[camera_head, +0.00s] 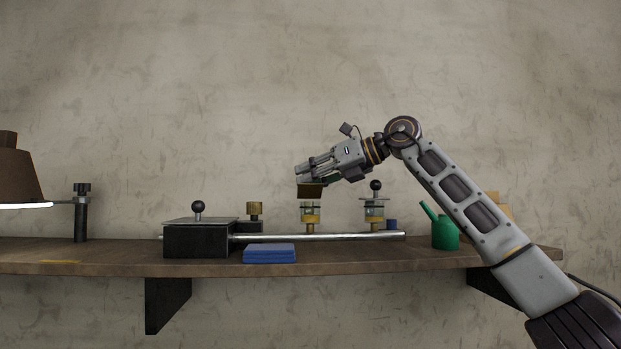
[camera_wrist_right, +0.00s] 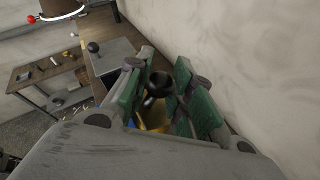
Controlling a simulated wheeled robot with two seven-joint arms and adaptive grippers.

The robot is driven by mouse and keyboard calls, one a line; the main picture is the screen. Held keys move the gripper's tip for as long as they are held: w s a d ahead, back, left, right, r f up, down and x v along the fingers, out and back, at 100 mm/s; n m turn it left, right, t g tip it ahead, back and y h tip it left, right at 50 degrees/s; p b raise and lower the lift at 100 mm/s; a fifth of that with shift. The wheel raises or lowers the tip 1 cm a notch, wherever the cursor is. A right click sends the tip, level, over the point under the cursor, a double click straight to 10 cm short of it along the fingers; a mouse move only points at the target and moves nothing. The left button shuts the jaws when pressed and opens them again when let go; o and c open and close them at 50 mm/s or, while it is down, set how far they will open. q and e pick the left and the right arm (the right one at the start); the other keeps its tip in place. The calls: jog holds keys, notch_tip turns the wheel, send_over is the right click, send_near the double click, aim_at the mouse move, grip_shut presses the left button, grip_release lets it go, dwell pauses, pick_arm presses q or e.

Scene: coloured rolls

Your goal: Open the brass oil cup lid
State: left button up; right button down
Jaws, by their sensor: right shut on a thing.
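The brass oil cup (camera_head: 310,215) stands on the metal rail, with a glass section in its upper part. Its brass lid (camera_head: 312,191) is just above the glass; I cannot tell whether it still touches the cup. My right gripper (camera_head: 306,178) comes down over the lid from the right and is shut on its knob. In the right wrist view the lid's dark round knob (camera_wrist_right: 158,84) sits between the green finger pads (camera_wrist_right: 165,92), with brass (camera_wrist_right: 155,119) below it. My left gripper is not in view.
On the wooden shelf (camera_head: 110,258) stand a black box with a ball knob (camera_head: 198,240), a second cup with a ball-topped lid (camera_head: 374,213), a blue stack (camera_head: 270,254) and a green oil can (camera_head: 444,233). A lamp (camera_head: 18,178) hangs at left. The wall is close behind.

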jog(key=shift+r, duration=0.1)
dwell(0.3)
jog(key=c, duration=1.5)
grip_release()
jog(key=shift+d, duration=0.1)
jog(key=v, duration=1.1)
jog(key=shift+s+d, duration=0.15)
jog(key=shift+d, duration=0.2)
jog(key=shift+r, duration=0.1)
